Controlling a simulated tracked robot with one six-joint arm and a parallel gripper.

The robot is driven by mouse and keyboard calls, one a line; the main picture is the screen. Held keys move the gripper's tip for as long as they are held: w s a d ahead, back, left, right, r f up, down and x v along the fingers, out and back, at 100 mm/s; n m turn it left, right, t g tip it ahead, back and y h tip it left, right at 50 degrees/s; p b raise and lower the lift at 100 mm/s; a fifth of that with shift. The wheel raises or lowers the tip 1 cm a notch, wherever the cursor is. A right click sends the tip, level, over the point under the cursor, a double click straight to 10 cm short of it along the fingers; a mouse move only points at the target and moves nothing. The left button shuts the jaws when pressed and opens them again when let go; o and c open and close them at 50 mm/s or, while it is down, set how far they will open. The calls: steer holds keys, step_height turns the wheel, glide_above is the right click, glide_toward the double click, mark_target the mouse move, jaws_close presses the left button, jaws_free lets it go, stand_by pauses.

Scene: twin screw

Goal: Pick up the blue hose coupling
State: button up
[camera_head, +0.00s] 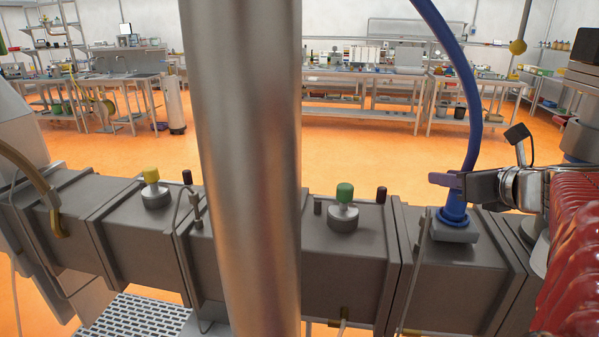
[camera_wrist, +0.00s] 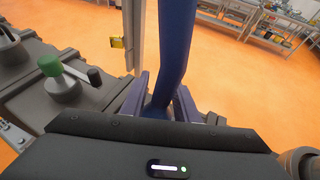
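The blue hose coupling (camera_head: 453,213) stands upright in a grey block on top of the machine barrel, at the right of the head view. A blue hose (camera_head: 468,100) rises from it, and it also fills the upper middle of the wrist view (camera_wrist: 172,45). My gripper (camera_head: 447,181) reaches in from the right, level with the coupling's upper part. In the wrist view, its two purple fingers (camera_wrist: 160,100) stand on either side of the coupling. Whether they press on it is not clear. The coupling's lower part is hidden there by the gripper body.
A green-capped fitting (camera_head: 344,208) and a yellow-capped one (camera_head: 153,188) stand farther left on the barrel. A thick metal column (camera_head: 244,150) rises in front of it. Red corrugated parts (camera_head: 575,260) lie at the right. Orange floor is open behind; benches stand farther back.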

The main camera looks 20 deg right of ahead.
jaws_close()
stand_by(0.3)
step_height(320, 180, up, 10)
stand_by(0.6)
steer(key=shift+r, duration=0.25)
stand_by(0.4)
steer(key=shift+r, duration=0.35)
steer(key=shift+r, duration=0.7)
steer(key=shift+r, duration=0.35)
steer(key=shift+r, duration=0.35)
steer(key=shift+r, duration=0.7)
